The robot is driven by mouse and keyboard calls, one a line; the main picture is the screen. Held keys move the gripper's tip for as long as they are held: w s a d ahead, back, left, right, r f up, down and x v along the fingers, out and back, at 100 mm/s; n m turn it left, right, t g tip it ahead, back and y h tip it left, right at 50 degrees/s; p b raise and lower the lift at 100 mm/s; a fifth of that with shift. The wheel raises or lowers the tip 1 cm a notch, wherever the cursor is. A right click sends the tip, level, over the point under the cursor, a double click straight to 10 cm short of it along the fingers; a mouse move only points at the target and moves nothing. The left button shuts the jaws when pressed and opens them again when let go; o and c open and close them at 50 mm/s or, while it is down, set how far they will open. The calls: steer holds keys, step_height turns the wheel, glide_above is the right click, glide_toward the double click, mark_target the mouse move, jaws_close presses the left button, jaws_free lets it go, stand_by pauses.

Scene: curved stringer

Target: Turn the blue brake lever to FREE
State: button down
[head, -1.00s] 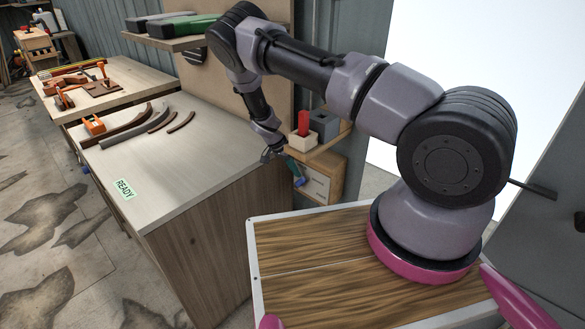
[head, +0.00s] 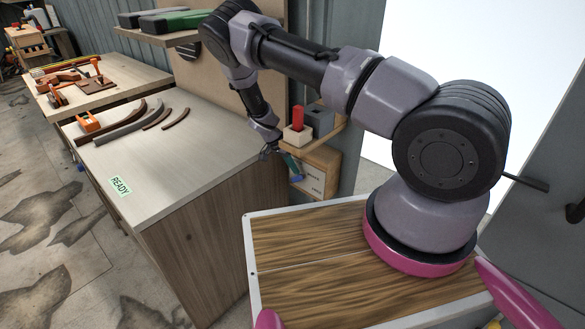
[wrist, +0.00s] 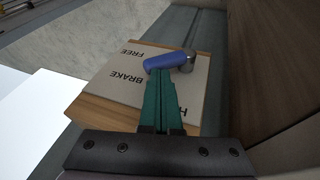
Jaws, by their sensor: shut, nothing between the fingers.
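The blue brake lever (wrist: 165,61) shows in the wrist view, with its grey pivot (wrist: 188,61) at its right end and its handle reaching left. It is mounted on a pale brake panel (wrist: 118,92) with a wooden edge, marked FREE, BRAKE and a word starting with H that my fingers partly hide. My gripper (wrist: 160,72) has green fingers, shut and empty, with the tips at the lever's near side; I cannot tell whether they touch. In the head view my gripper (head: 290,163) is small beside the lever (head: 296,178) and the panel (head: 318,180).
A pale workbench (head: 170,150) with curved wooden strips and a green READY label (head: 120,186) stands left of the panel. A grey wall post is close behind.

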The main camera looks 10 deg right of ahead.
mark_target(302, 176)
steer(key=shift+s+d+f, duration=0.25)
steer(key=shift+s+d, duration=0.1)
steer(key=shift+s, duration=0.15)
steer(key=shift+s+d+f, duration=0.2)
steer(key=shift+s+d, duration=0.15)
steer(key=shift+s, duration=0.15)
steer(key=shift+s+d+f, duration=0.4)
steer(key=shift+s+f, duration=0.1)
steer(key=shift+s, duration=0.05)
steer(key=shift+s+d+f, duration=0.3)
steer(key=shift+s+f, duration=0.1)
steer(key=shift+f, duration=0.25)
steer(key=shift+s+f, duration=0.1)
